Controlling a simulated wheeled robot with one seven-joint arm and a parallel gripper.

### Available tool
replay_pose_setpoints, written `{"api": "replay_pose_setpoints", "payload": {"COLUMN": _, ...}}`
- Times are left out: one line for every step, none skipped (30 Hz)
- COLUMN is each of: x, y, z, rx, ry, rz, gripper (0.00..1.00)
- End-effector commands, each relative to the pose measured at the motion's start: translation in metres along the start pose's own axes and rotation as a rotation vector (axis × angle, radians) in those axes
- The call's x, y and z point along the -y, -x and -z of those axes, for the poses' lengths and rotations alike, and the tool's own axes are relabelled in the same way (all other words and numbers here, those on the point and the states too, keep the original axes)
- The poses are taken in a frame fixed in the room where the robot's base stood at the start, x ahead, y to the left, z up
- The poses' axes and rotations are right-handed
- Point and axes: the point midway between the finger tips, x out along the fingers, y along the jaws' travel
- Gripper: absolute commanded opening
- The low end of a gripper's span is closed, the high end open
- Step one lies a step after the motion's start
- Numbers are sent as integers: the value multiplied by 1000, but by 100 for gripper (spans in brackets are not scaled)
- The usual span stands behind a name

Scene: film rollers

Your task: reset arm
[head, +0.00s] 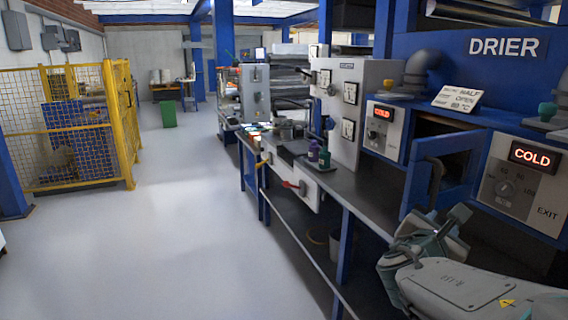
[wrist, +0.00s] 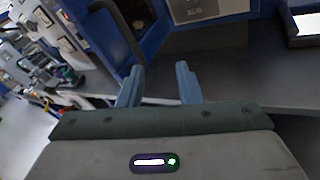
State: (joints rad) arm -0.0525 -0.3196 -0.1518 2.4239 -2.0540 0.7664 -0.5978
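My gripper (wrist: 159,78) shows in the wrist view with its two blue-grey fingers apart and nothing between them. It is held over the dark grey bench top (wrist: 225,68), in front of the blue drier housing. In the head view my arm reaches in from the lower right corner, bent in front of the drier. The fingers cannot be made out clearly there.
The blue drier (head: 490,70) has two panels reading COLD. Its blue door (head: 436,170) stands open, close to my arm. Bottles (head: 313,152) stand on the long bench (head: 355,185). The pale floor (head: 180,230) is clear up to a yellow fence (head: 122,120).

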Motion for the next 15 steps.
{"api": "replay_pose_setpoints", "payload": {"x": 6, "y": 5, "z": -5, "rx": -25, "ry": -88, "rz": 45, "gripper": 32}}
{"api": "replay_pose_setpoints", "payload": {"x": 11, "y": 7, "z": -4, "rx": -41, "ry": -145, "rz": 75, "gripper": 32}}
{"api": "replay_pose_setpoints", "payload": {"x": 18, "y": 11, "z": -2, "rx": -63, "ry": -219, "rz": 115, "gripper": 32}}
{"api": "replay_pose_setpoints", "payload": {"x": 22, "y": 14, "z": 0, "rx": -79, "ry": -275, "rz": 145, "gripper": 32}}
{"api": "replay_pose_setpoints", "payload": {"x": 27, "y": 17, "z": 2, "rx": -95, "ry": -329, "rz": 177, "gripper": 32}}
{"api": "replay_pose_setpoints", "payload": {"x": 32, "y": 22, "z": 4, "rx": -115, "ry": -403, "rz": 219, "gripper": 32}}
{"api": "replay_pose_setpoints", "payload": {"x": 36, "y": 26, "z": 7, "rx": -130, "ry": -459, "rz": 252, "gripper": 32}}
{"api": "replay_pose_setpoints", "payload": {"x": 40, "y": 30, "z": 9, "rx": -144, "ry": -513, "rz": 285, "gripper": 32}}
{"api": "replay_pose_setpoints", "payload": {"x": 44, "y": 35, "z": 13, "rx": -163, "ry": -586, "rz": 329, "gripper": 32}}
{"api": "replay_pose_setpoints", "payload": {"x": 47, "y": 40, "z": 16, "rx": -178, "ry": -639, "rz": 362, "gripper": 32}}
{"api": "replay_pose_setpoints", "payload": {"x": 49, "y": 45, "z": 19, "rx": -192, "ry": -693, "rz": 395, "gripper": 32}}
{"api": "replay_pose_setpoints", "payload": {"x": 52, "y": 51, "z": 23, "rx": -211, "ry": -765, "rz": 441, "gripper": 32}}
{"api": "replay_pose_setpoints", "payload": {"x": 54, "y": 57, "z": 26, "rx": -224, "ry": -817, "rz": 476, "gripper": 32}}
{"api": "replay_pose_setpoints", "payload": {"x": 56, "y": 62, "z": 30, "rx": -237, "ry": -870, "rz": 512, "gripper": 32}}
{"api": "replay_pose_setpoints", "payload": {"x": 58, "y": 70, "z": 34, "rx": -254, "ry": -939, "rz": 561, "gripper": 32}}
